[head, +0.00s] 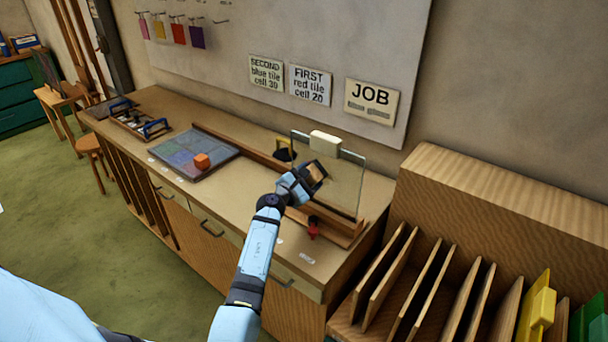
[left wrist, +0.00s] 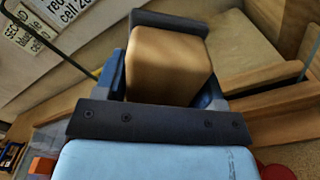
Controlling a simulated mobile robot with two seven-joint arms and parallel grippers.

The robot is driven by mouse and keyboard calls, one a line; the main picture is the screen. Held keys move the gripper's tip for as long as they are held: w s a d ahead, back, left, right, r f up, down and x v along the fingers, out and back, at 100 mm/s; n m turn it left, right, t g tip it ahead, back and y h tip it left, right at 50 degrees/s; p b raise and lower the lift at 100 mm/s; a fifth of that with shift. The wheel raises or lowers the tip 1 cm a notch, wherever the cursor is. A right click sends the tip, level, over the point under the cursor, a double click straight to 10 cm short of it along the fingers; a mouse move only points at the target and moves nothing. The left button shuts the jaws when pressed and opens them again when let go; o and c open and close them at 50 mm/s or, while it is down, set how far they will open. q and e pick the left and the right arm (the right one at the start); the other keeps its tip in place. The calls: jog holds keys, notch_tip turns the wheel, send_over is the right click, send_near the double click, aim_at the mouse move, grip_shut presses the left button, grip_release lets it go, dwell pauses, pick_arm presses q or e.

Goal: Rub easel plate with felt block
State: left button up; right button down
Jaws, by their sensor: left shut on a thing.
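The easel plate (head: 347,185) is a clear, glass-like sheet standing upright on a wooden easel ledge (head: 340,229) at the right end of the bench. My left gripper (head: 315,173) is in front of the plate's left part, shut on a tan felt block (head: 318,171). In the left wrist view the block (left wrist: 168,65) sits between the dark fingers. I cannot tell whether the block touches the plate. My right gripper is in neither view.
A cream block (head: 325,143) sits at the plate's top edge. A red knob-like thing (head: 313,229) is below the ledge. A panel (head: 190,154) with an orange block (head: 202,161) lies mid-bench. A slotted wooden rack (head: 470,240) stands close on the right.

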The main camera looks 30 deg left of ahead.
aim_at(328, 178)
pick_arm(q)
jog(key=shift+s+d+p, duration=0.15)
jog(key=shift+d+p, duration=0.45)
jog(key=shift+d, duration=2.35)
jog(key=shift+s+d+r+p, duration=0.1)
jog(key=shift+d+p, duration=0.25)
jog(key=shift+d, duration=0.95)
jog(key=shift+a, duration=1.8)
jog(key=shift+w+a+b, duration=0.2)
jog(key=shift+a+b, duration=0.3)
jog(key=shift+a, duration=0.95)
jog(key=shift+w+a+b, duration=0.15)
jog(key=shift+a+b, duration=0.35)
jog(key=shift+a, duration=1.6)
